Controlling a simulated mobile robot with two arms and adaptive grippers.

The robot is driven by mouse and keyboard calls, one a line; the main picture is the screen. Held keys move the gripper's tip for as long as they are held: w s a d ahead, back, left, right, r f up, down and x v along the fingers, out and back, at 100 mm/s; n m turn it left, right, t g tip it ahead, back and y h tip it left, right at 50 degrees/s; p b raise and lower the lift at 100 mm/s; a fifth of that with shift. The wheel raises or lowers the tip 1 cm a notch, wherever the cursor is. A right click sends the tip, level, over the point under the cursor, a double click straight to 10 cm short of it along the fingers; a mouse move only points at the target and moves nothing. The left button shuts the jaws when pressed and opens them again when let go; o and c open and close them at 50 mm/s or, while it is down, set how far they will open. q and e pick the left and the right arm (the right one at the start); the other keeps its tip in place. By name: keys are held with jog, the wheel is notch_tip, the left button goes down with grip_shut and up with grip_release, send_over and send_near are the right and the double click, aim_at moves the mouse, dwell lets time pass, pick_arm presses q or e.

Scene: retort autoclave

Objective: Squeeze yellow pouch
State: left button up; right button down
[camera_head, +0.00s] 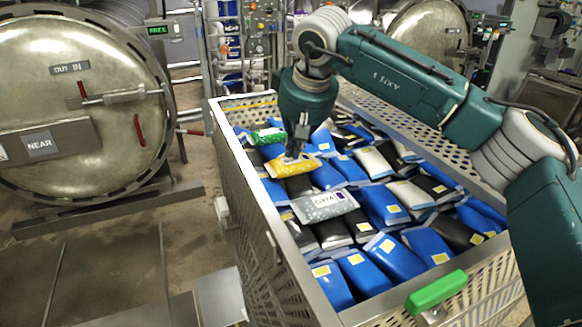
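The yellow pouch (291,168) lies on top of the other pouches near the far left part of the perforated metal basket (256,226). My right gripper (293,152) points down from above and its tips are at the yellow pouch's upper edge. The fingers are small and partly merged with the pouch, so I cannot tell whether they are open or shut, or touching it. My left gripper is not in view.
Blue, black and white pouches fill the basket. A grey labelled pouch (325,205) and a green pouch (267,136) lie near the yellow one. A green handle (436,292) is on the near rim. A round autoclave door (75,105) stands left, with open floor before it.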

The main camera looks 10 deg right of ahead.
jog(key=shift+f, duration=0.35)
jog(key=shift+s+f, duration=0.25)
jog(key=shift+f, duration=0.2)
dwell(1.2)
jog(key=shift+r, duration=0.15)
jog(key=r, duration=0.1)
jog(key=p, duration=0.1)
jog(key=r+p, duration=0.1)
jog(key=shift+w+r, duration=0.25)
jog(key=shift+r, duration=0.1)
notch_tip(320, 180, up, 6)
jog(key=p, duration=0.4)
jog(key=shift+f+p, duration=0.2)
jog(key=shift+p, duration=0.1)
